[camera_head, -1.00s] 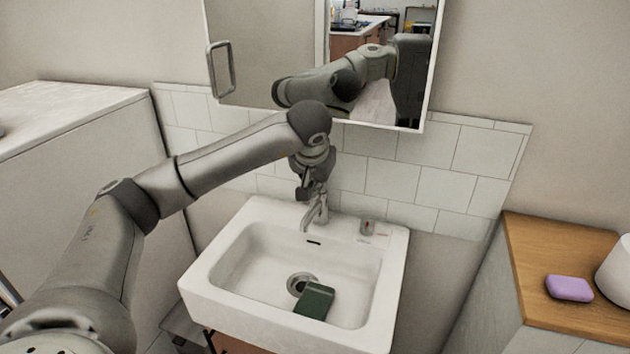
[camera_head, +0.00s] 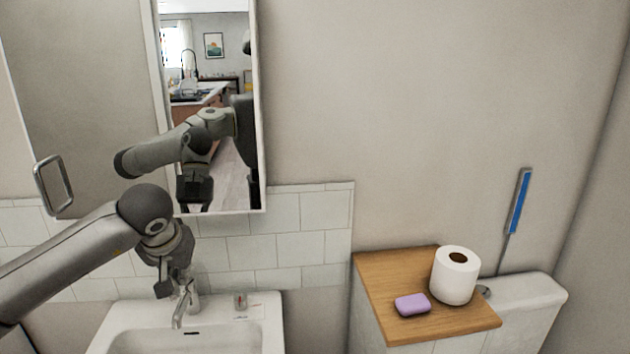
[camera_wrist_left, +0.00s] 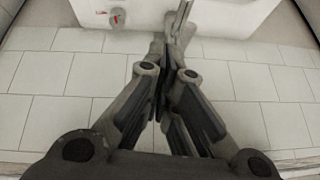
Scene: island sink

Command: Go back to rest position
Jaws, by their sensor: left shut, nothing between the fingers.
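My left gripper (camera_head: 163,287) hangs from the arm that comes in from the left, in front of the tiled wall and just above the faucet (camera_head: 181,305) in the head view. In the left wrist view my left gripper (camera_wrist_left: 163,106) has its fingers together with nothing between them. The faucet appears close to the fingertips there; whether they touch it I cannot tell. The white sink (camera_head: 262,318) is cut off at the bottom of the head view, so most of its basin is hidden. My right gripper is not in view.
A mirror cabinet (camera_head: 90,90) with a metal handle hangs above the sink, close to my left arm. On the right, a wooden top (camera_head: 385,278) carries a purple soap (camera_head: 412,304) and a toilet roll (camera_head: 455,275).

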